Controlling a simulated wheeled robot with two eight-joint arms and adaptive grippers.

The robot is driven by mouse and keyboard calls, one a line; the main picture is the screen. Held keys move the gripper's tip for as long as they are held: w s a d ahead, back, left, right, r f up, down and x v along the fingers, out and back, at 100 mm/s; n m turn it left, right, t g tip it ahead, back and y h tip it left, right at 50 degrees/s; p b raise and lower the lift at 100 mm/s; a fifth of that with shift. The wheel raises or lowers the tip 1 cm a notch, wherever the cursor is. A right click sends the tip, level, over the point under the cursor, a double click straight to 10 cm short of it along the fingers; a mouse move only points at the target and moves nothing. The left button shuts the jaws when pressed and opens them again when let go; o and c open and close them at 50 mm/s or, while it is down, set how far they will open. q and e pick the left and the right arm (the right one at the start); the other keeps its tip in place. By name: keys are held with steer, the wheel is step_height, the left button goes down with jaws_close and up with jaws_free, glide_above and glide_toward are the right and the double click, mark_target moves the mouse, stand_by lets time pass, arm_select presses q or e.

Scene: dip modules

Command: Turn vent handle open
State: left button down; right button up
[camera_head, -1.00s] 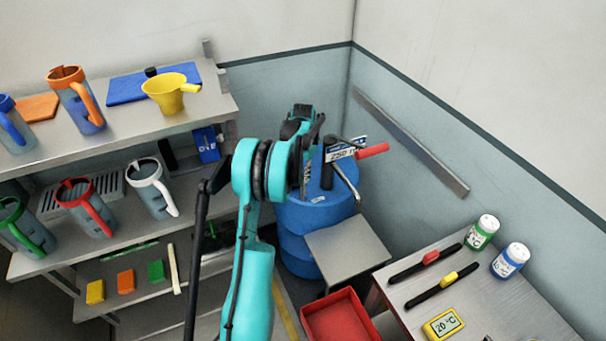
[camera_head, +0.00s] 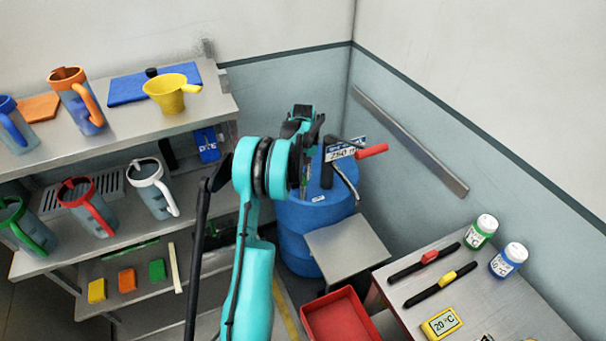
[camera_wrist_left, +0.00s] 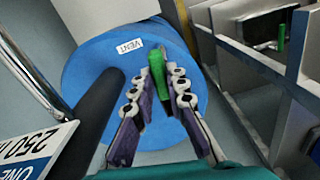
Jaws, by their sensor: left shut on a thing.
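The blue drum (camera_head: 322,240) stands in the corner with a white VENT label (camera_wrist_left: 129,46) on its top. A green vent handle (camera_wrist_left: 158,72) sits on the drum top beside the label in the left wrist view. My left gripper (camera_wrist_left: 166,78) is above the drum top and shut on the green handle, with a finger on each side of it. In the head view my left gripper (camera_head: 304,190) partly hides the handle. My right gripper is in neither view.
Shelves with jugs (camera_head: 153,187) stand left. A small table (camera_head: 347,250) and red bin (camera_head: 340,318) are in front.

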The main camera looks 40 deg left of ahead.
mark_target(303, 176)
arm_select(q)
steer(key=shift+n, duration=0.7)
steer(key=c, duration=1.5)
jaws_free()
steer(key=shift+c, duration=0.2)
step_height(303, 176, up, 12)
